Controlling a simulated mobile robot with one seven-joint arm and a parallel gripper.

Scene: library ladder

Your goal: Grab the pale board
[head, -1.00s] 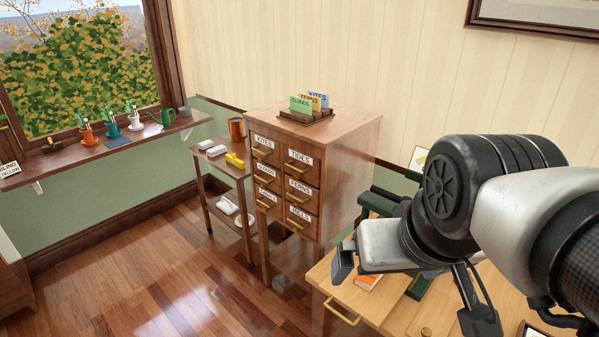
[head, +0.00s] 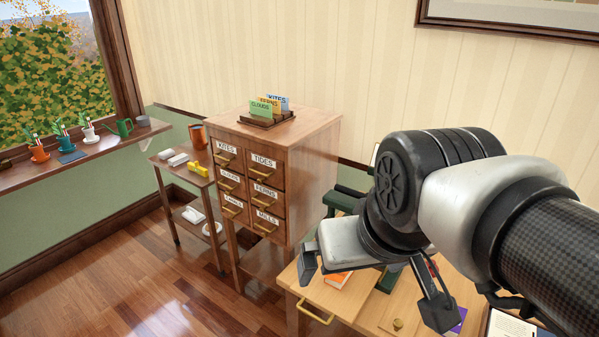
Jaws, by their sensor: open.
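My gripper (head: 372,289) hangs over the light wooden desk at the right in the head view, with its two dark fingers wide apart and nothing seen between them. I cannot pick out a pale board for sure. A narrow pale edge (head: 375,154) shows behind my arm, above the green thing on the desk; most of it is hidden, so I cannot tell what it is.
The desk (head: 328,295) holds an orange book (head: 338,279), partly hidden by my gripper. Left of it stands a labelled drawer cabinet (head: 312,180) with a card rack (head: 266,118) on top. A small trolley (head: 183,173) stands farther left. The floor in front is clear.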

